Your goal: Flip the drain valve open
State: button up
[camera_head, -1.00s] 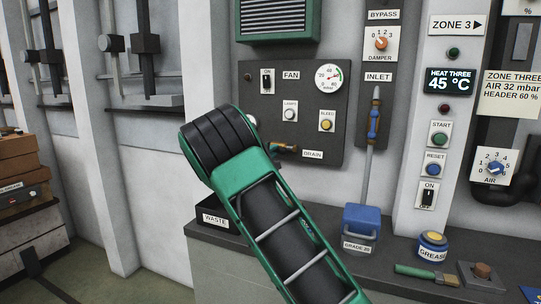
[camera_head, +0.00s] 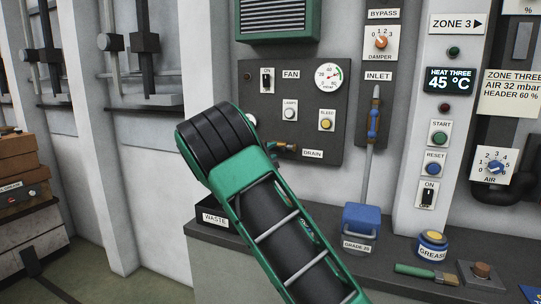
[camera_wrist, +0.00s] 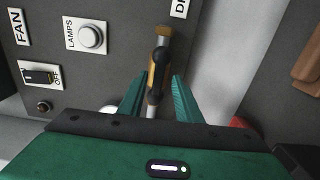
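The drain valve (camera_head: 284,148) sticks out from the dark panel (camera_head: 300,80), left of the DRAIN label (camera_head: 312,154). My forearm hides part of it in the head view. My gripper (camera_wrist: 157,78) has two green fingers, apart, one on each side of the valve's near end. Whether either finger touches it I cannot tell.
On the same panel are the LAMPS button (camera_wrist: 91,37) and the FAN switch (camera_wrist: 40,74). A dark WASTE tray (camera_head: 213,213) stands on the ledge below. A blue container (camera_head: 360,220) and a grease tin (camera_head: 433,245) stand farther right.

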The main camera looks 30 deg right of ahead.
jog(key=v, duration=0.9)
jog(key=shift+a, duration=0.3)
jog(key=shift+s+f, duration=0.1)
jog(key=shift+s, duration=0.1)
